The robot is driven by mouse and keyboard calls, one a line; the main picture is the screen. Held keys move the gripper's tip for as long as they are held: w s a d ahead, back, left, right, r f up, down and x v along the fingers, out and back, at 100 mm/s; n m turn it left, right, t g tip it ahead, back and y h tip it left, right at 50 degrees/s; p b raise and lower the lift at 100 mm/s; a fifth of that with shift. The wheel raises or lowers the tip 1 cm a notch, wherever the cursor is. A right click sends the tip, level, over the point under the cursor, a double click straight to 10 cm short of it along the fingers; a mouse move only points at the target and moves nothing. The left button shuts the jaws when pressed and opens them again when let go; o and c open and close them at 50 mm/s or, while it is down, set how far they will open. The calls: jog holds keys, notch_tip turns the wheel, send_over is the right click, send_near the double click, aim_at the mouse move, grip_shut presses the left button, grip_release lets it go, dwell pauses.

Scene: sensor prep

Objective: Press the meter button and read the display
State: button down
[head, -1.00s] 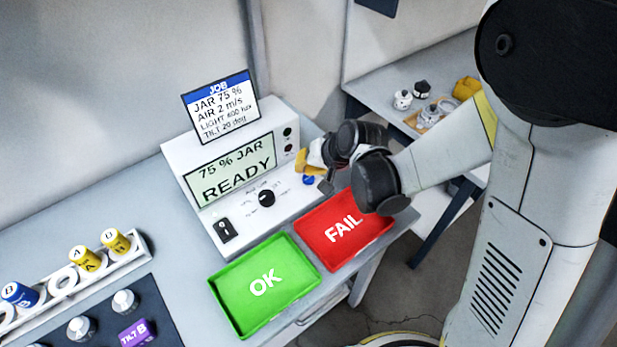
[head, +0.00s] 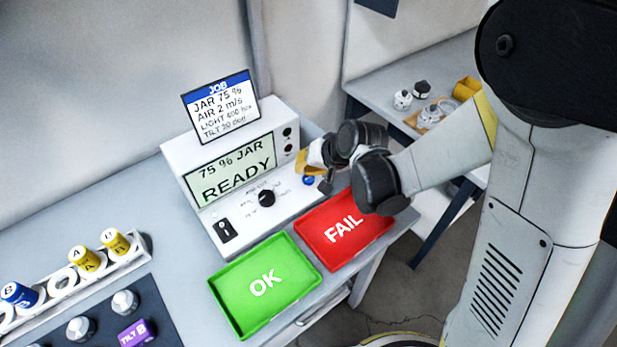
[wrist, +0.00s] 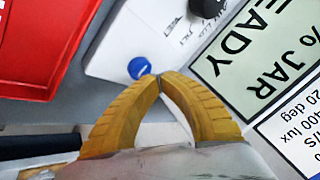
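The white meter (head: 225,165) stands on the grey bench, and its green display (head: 233,170) reads "75 % JAR READY". The display also shows upside down in the wrist view (wrist: 260,60). A round blue button (head: 309,180) sits at the right end of the meter's front panel. In the wrist view the blue button (wrist: 139,68) lies just beyond my fingertips. My gripper (wrist: 160,77) has its yellow fingers brought together at the tips with nothing between them. The tips are close to the button; I cannot tell whether they touch it.
A black knob (head: 267,198) and a black switch (head: 225,230) are on the panel. A job card (head: 221,106) stands on top. The green OK tray (head: 264,283) and red FAIL tray (head: 345,228) lie in front. A rack of bottles (head: 75,270) is at left.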

aim_at(305, 176)
jog(key=shift+f+b, duration=0.3)
jog(key=shift+f, duration=0.1)
jog(key=shift+f+b, duration=0.45)
jog(key=shift+b, duration=0.05)
dwell(0.5)
jog(key=shift+r, duration=0.1)
jog(key=shift+r+p, duration=0.65)
jog(key=shift+r, duration=0.15)
jog(key=shift+r+p, duration=1.9)
jog(key=shift+r, duration=0.6)
